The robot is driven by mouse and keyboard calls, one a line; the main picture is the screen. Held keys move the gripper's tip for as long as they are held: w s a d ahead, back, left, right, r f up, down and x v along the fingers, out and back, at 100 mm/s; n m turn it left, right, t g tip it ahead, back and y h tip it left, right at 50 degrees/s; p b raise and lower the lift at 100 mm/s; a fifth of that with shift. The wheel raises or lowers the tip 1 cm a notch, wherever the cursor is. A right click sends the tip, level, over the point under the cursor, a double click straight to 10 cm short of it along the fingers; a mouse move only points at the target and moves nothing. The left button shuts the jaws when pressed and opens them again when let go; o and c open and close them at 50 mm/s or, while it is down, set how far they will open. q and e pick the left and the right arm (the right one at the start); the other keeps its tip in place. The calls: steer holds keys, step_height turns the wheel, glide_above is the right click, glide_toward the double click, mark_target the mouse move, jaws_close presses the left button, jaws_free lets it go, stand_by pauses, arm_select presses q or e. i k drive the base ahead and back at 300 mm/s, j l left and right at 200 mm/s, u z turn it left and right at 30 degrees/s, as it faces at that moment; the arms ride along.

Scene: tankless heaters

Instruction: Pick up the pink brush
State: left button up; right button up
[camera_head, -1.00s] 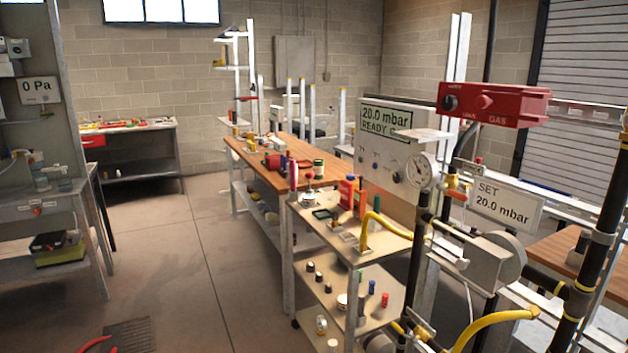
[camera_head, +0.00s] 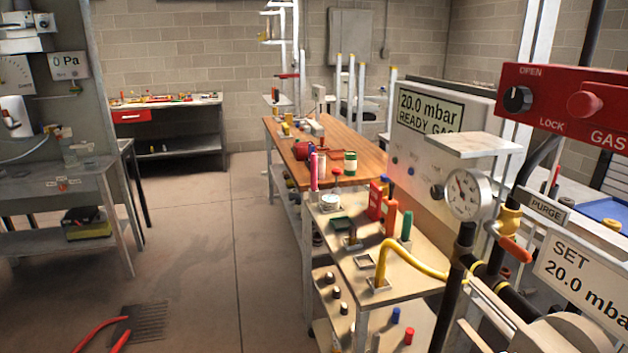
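An upright pink cylindrical object (camera_head: 314,171) stands at the far left corner of the light-topped bench, near the wooden-topped one. It may be the pink brush, but it is too small to tell. Other small items stand close to it, including a green-and-white jar (camera_head: 350,163) and a red-topped item (camera_head: 337,175). Neither of my grippers is in view.
The light-topped bench (camera_head: 408,267) holds red, orange and green items and a yellow hose (camera_head: 410,262). A gauge (camera_head: 467,194) and a red gas box (camera_head: 570,103) crowd the right. A red-handled thing (camera_head: 97,336) lies low left. The middle floor (camera_head: 200,240) is clear.

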mark_target(313, 157)
steer(key=i+j, duration=0.55)
steer(key=i, duration=0.2)
steer(key=i+j+z, duration=0.15)
steer(key=i+j, duration=0.45)
steer(key=i, duration=0.1)
